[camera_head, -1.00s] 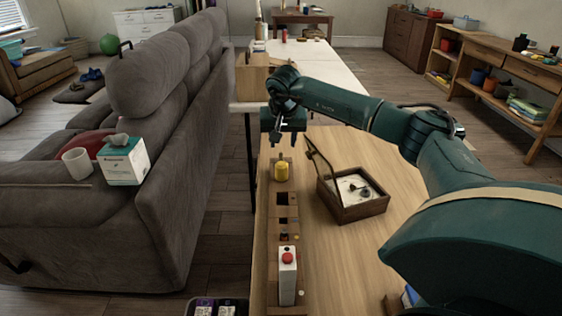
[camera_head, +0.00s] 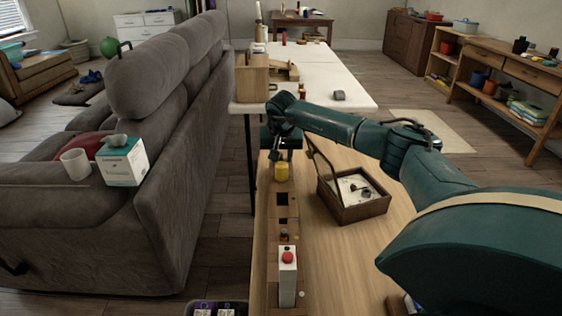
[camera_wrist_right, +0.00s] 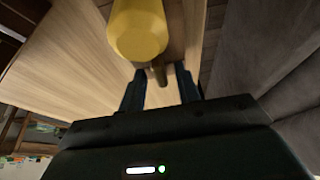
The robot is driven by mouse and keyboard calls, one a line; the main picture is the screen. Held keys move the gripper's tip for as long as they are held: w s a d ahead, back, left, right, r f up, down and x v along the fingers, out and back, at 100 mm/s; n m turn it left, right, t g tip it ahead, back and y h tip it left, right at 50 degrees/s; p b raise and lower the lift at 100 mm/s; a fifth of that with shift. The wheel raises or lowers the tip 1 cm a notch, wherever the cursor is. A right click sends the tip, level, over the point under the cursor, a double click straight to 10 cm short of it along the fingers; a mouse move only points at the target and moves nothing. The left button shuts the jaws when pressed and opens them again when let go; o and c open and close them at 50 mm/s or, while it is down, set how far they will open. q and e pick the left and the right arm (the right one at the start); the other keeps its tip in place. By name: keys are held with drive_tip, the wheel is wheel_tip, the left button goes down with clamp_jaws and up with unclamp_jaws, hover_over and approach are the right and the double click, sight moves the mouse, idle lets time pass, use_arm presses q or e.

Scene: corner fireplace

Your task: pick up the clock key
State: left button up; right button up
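My right gripper (camera_head: 280,153) points down at the far end of a narrow wooden rack (camera_head: 272,232), just behind a yellow cylinder (camera_head: 282,172). In the right wrist view its two fingers (camera_wrist_right: 160,88) are apart. A small brownish upright piece (camera_wrist_right: 158,72) shows between or just beyond the fingertips, close to the yellow cylinder (camera_wrist_right: 138,28). It may be the clock key, but its shape is not clear. An open wooden box (camera_head: 360,212) holds small dark items (camera_head: 365,190) on a pale lining; I cannot tell whether one is a key. My left gripper is not in view.
A white block with a red button (camera_head: 288,276) stands at the rack's near end. The box's lid frame (camera_head: 325,155) stands tilted up near my right forearm. A white table (camera_head: 310,72) lies beyond; a grey sofa (camera_head: 185,150) is left.

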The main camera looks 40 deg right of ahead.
clamp_jaws()
